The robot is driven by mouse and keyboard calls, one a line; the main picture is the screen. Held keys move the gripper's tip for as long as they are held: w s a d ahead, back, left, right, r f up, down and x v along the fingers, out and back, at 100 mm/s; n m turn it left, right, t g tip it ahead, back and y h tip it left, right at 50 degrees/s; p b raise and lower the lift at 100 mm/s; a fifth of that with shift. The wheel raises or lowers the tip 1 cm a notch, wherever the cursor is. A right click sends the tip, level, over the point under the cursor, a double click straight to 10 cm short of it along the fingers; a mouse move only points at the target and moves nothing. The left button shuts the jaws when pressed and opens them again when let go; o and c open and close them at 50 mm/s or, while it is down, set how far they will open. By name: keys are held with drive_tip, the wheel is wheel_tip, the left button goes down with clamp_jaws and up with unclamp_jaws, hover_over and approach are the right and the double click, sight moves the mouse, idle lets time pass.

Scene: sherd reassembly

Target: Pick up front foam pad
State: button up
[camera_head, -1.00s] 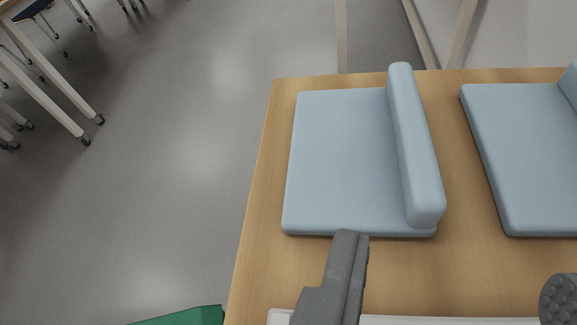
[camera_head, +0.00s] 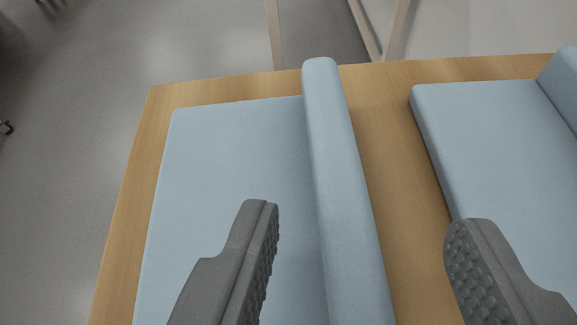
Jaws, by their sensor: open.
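A light blue foam pad (camera_head: 225,170) lies flat on the wooden table, with a raised rounded bar (camera_head: 335,170) along its right edge. A second blue foam pad (camera_head: 490,135) lies to the right; its right part is cut off by the picture edge. I cannot tell which of them is the front one. My gripper (camera_head: 360,235) is open and empty. Its left finger is over the flat part of the left pad, and its right finger is over the gap and the near edge of the right pad. The raised bar lies between the two fingers in the picture, apart from both.
The wooden table (camera_head: 395,185) has a bare strip between the two pads and a narrow bare border at the left and back. Grey floor (camera_head: 70,170) is open to the left. Pale legs of furniture (camera_head: 275,35) stand behind the table.

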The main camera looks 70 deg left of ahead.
sight(355, 194)
drive_tip(key=b+x, duration=0.1)
drive_tip(key=x, duration=0.2)
drive_tip(key=shift+a+f, duration=0.1)
clamp_jaws()
